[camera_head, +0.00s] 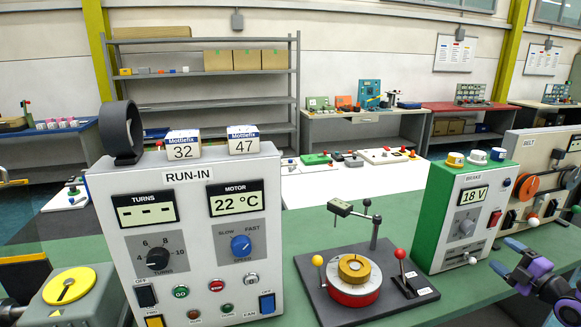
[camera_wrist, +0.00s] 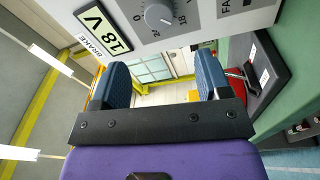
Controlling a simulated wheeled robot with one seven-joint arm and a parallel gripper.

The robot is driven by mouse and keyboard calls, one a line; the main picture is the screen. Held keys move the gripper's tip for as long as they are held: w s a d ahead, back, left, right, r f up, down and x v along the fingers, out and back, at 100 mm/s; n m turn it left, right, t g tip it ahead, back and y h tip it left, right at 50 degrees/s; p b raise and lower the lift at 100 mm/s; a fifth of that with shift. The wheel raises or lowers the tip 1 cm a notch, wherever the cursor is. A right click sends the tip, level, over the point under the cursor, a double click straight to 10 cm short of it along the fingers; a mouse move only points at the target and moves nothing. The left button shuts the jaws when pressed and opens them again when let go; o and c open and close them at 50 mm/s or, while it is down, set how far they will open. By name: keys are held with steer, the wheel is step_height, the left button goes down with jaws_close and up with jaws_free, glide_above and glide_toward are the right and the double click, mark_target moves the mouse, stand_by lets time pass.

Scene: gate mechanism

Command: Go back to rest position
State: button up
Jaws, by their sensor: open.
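My gripper (camera_head: 506,257) is at the right edge of the head view, in front of the green-sided brake box (camera_head: 468,212) and above the green bench. Its purple body and blue fingers are in view. In the wrist view my gripper (camera_wrist: 160,84) has its two blue fingers well apart with nothing between them. The brake box (camera_wrist: 190,30) fills the top of that view, turned sideways, with its 18 V display and grey knob. The fingers look apart from the box.
A grey RUN-IN box (camera_head: 190,240) stands at left. A dark base (camera_head: 365,280) with a yellow-and-red disc, a post and a red-knobbed lever sits mid-bench. A belt unit (camera_head: 540,180) stands behind the gripper. Bare green bench (camera_head: 460,285) shows in front.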

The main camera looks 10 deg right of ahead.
steer(key=w+a+r+n+g+y, duration=0.2)
steer(key=a+r+n+g+y, duration=0.25)
steer(key=a+r+n, duration=0.4)
steer(key=w+a+r+n+g+y, duration=0.2)
steer(key=a+r+n+g+y, duration=0.3)
steer(key=a+n, duration=0.7)
steer(key=s+a+r+n+g+h, duration=0.2)
steer(key=s+a+r+n+g, duration=0.15)
steer(key=a+n, duration=0.3)
steer(key=s+a+r+n+g+h, duration=0.3)
steer(key=a+n+g, duration=0.15)
steer(key=n, duration=0.25)
steer(key=s+a+r+n+t+h, duration=0.2)
steer(key=s+r+n+h, duration=0.2)
steer(key=n, duration=0.6)
steer(key=s+a+r+n+t+h, duration=0.2)
steer(key=s+r+n, duration=0.3)
steer(key=s+n, duration=0.3)
steer(key=shift+s+a+r+n+h, duration=0.3)
steer(key=shift+a+n+h, duration=0.2)
steer(key=shift+n+h, duration=0.45)
steer(key=shift+f, duration=0.1)
